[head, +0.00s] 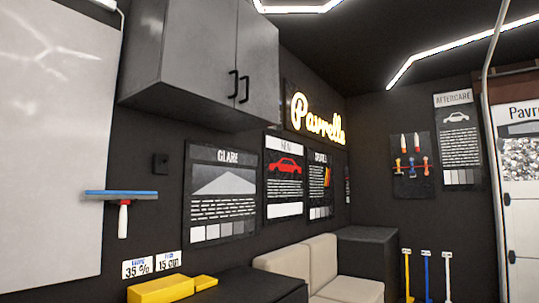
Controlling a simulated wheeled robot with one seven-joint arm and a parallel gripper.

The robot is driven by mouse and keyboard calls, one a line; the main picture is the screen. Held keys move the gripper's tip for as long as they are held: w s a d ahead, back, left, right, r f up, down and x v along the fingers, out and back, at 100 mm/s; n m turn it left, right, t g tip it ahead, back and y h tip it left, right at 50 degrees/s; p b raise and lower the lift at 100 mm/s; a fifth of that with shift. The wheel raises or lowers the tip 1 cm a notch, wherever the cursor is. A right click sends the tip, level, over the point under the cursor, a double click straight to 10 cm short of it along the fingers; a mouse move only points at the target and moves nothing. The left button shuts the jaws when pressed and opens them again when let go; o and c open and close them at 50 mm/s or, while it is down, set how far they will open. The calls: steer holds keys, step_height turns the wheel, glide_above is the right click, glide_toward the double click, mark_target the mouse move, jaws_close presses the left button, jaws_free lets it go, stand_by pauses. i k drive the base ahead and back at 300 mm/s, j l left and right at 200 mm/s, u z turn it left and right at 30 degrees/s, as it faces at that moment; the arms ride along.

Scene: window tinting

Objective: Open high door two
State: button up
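A grey wall cabinet (150,101) hangs high on the dark wall at the upper left of the head view. Its left door (185,55) and right door (259,50) both look shut. Their black bar handles, the left one (233,83) and the right one (244,89), sit close together near the middle seam, low on the doors. No mark shows which door is number two. My gripper is not in view.
Below the cabinet are a dark counter (262,287) with yellow blocks (160,289) and a beige sofa (283,259). A squeegee (123,195) hangs at left. A pale pole (485,75) and several long-handled tools (427,275) stand at right.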

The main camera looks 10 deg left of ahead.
mark_target(257, 56)
steer(key=i+l, duration=0.1)
steer(key=i, duration=1.8)
